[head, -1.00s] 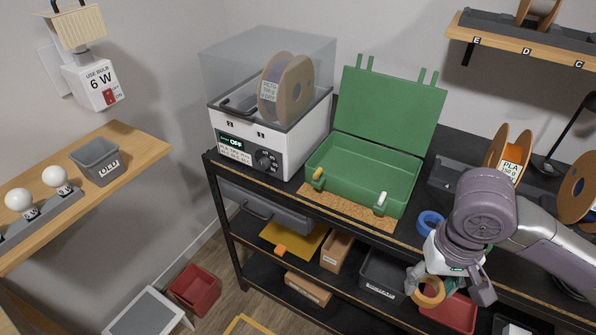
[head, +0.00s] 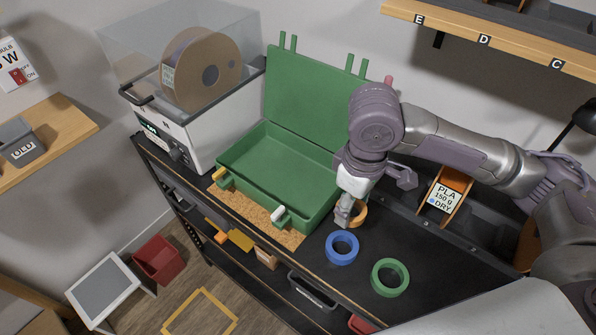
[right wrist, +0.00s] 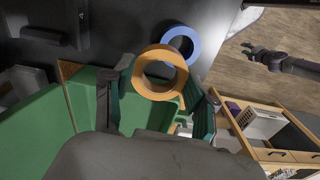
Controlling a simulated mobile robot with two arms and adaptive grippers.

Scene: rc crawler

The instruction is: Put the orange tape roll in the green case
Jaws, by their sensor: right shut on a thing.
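The orange tape roll (head: 361,216) is held by my right gripper (head: 350,218) just right of the green case, partly hidden by the fingers. In the right wrist view the roll (right wrist: 160,51) shows at the fingertips of the right gripper (right wrist: 166,82). The green case (head: 247,200) stands on the dark bench with its lid (head: 305,100) raised at the back; the visible part of its inside is empty. My left gripper is outside the head view; a small dark gripper (right wrist: 255,52) in the right wrist view seems to be it, over the floor.
A blue tape roll (head: 342,247) and a green tape roll (head: 390,278) lie on the bench right of the case. A white dryer box (head: 195,130) with a spool stands on its left. A shelf (head: 490,40) overhangs the back.

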